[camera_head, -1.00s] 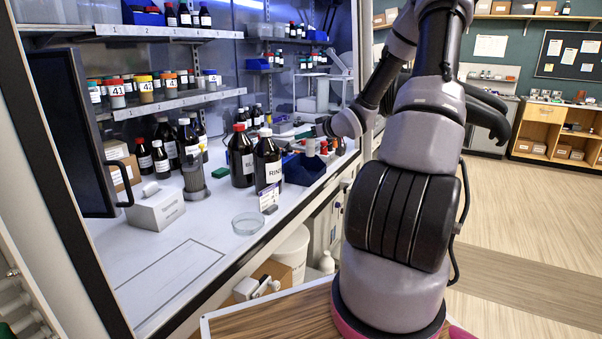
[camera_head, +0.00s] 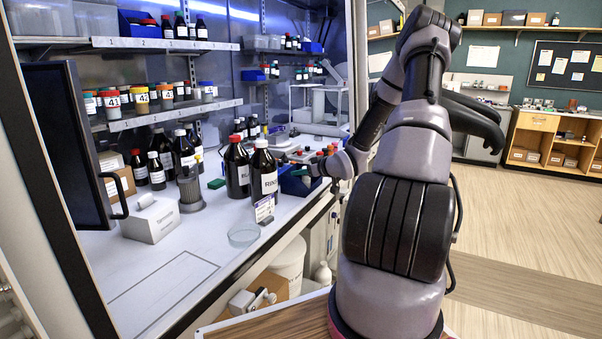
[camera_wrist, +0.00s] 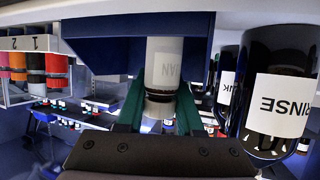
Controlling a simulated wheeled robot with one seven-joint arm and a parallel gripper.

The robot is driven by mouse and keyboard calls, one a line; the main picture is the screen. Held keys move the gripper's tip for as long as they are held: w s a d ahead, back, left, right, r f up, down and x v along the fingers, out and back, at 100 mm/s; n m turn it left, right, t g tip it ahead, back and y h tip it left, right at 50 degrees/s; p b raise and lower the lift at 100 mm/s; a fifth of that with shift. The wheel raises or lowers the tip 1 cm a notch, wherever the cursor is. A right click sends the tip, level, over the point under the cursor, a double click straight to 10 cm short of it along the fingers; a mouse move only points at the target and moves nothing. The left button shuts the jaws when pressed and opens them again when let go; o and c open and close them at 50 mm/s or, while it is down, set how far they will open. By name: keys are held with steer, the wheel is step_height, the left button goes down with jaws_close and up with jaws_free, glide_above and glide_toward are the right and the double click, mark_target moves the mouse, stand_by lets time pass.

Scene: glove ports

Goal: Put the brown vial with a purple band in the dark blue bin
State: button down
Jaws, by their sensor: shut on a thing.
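My gripper (camera_wrist: 161,95) has green fingers and is shut on a small vial (camera_wrist: 166,62) with a white label and a greyish end. Its brown colour and purple band cannot be made out. The dark blue bin (camera_wrist: 105,55) fills the upper part of the wrist view, and the vial overlaps it there; I cannot tell whether it is inside. In the head view the dark blue bin (camera_head: 295,185) sits near the bench's front edge, right of the large brown bottles. My gripper is just above or at it, partly hidden by my wrist.
A large brown RINSE bottle (camera_head: 263,172) stands close left of the bin; it also shows in the wrist view (camera_wrist: 280,95). Another large bottle (camera_head: 237,168) stands beside it. A glass dish (camera_head: 243,235) lies in front.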

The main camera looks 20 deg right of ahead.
steer(key=c, duration=0.8)
jaws_free()
steer(key=shift+f, duration=0.1)
steer(key=shift+c, duration=0.2)
steer(key=shift+s+d+r, duration=0.1)
steer(key=shift+s+r, duration=0.05)
steer(key=shift+r, duration=0.1)
steer(key=v, duration=1.2)
steer(key=s+a+r+m+g+h, duration=0.2)
steer(key=s+r+h, duration=0.15)
steer(key=r, duration=0.35)
steer(key=s+a+r+m+g+h, duration=0.2)
steer(key=s+r+g+h, duration=0.15)
steer(key=r, duration=0.45)
steer(key=s+a+r+m+y, duration=0.2)
steer(key=s+a+r, duration=0.3)
steer(key=s+a, duration=0.3)
steer(key=s+a+r+m+y, duration=0.2)
steer(key=s+a+r, duration=0.3)
steer(key=s+a, duration=0.3)
steer(key=shift+s+y, duration=0.4)
steer(key=shift+s, duration=0.75)
